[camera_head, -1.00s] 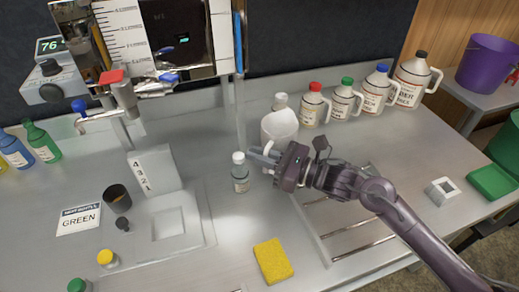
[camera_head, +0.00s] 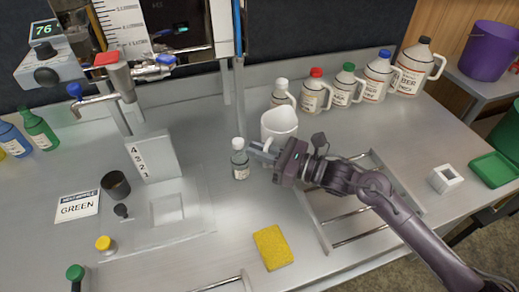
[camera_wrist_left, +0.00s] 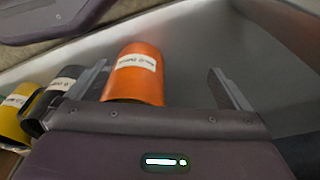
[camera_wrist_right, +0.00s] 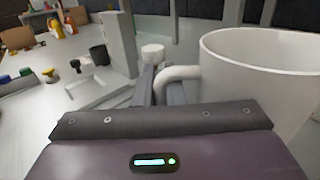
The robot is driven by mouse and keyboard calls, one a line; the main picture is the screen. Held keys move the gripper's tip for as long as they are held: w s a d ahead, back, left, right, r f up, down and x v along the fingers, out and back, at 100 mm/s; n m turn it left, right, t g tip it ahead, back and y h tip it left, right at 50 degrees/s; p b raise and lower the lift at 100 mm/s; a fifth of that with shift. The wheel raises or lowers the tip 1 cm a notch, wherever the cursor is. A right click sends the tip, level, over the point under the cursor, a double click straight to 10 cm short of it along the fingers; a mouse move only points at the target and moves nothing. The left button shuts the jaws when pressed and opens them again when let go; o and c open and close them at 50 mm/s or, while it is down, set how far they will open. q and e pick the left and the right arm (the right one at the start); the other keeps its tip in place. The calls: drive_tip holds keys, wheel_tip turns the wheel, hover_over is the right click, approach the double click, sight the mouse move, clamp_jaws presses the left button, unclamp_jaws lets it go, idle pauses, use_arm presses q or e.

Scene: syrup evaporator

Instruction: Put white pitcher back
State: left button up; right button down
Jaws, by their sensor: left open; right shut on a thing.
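The white pitcher (camera_head: 279,122) is upright with an open rim, at the middle of the bench in the head view. My right gripper (camera_head: 265,153) is shut on its handle, on the near side. The pitcher also fills the right of the right wrist view (camera_wrist_right: 262,75), with its handle (camera_wrist_right: 178,74) at the fingers. I cannot tell whether its base touches the bench. My left gripper (camera_wrist_left: 158,74) is open and empty in the left wrist view, with an orange labelled container (camera_wrist_left: 136,75) beyond its fingers.
A small capped bottle (camera_head: 240,160) stands just left of the pitcher. Labelled jugs stand in a row behind it, the white-capped one (camera_head: 282,92) closest. A metal rack (camera_head: 325,235) lies under my right arm. A yellow sponge (camera_head: 273,247) lies in front.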

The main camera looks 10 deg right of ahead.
drive_tip(key=shift+f+b, duration=0.55)
drive_tip(key=shift+b, duration=0.05)
drive_tip(key=c, duration=1.4)
unclamp_jaws()
drive_tip(key=shift+c, duration=0.2)
